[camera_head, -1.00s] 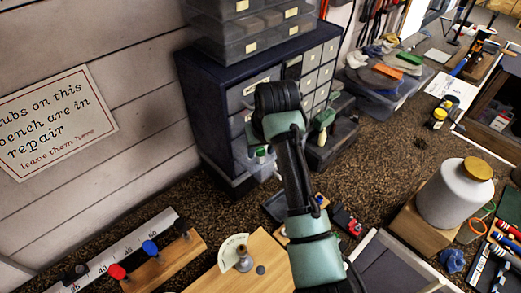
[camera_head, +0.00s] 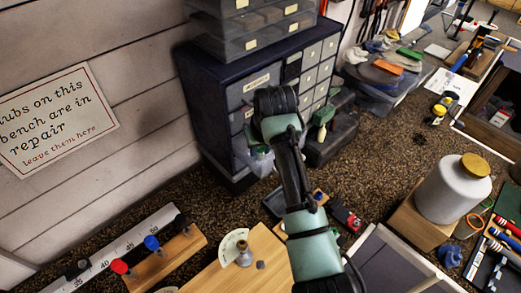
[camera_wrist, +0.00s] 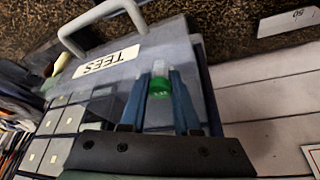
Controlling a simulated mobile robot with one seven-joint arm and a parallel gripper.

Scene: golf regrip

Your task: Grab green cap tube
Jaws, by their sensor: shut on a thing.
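The green cap tube shows in the wrist view as a green cap (camera_wrist: 160,86) with a pale, clear part beyond it. My gripper (camera_wrist: 158,78) has its two blue fingers on either side of the cap and is shut on it. The tube is at a clear drawer or bin labelled TEES (camera_wrist: 105,67), with a grey handle beyond. I cannot tell how far the tube is clear of this container. In the head view my arm and wrist hide most of the gripper and the tube, in front of the dark drawer cabinet (camera_head: 215,105).
Clear stacked bins (camera_head: 255,40) stand on the cabinet. A dark bin (camera_head: 330,140) is right of it. A wooden block with coloured knobs (camera_head: 165,262) and a ruler lie at lower left. A white jar (camera_head: 450,190) stands at right. Dark bench surface is open at centre right.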

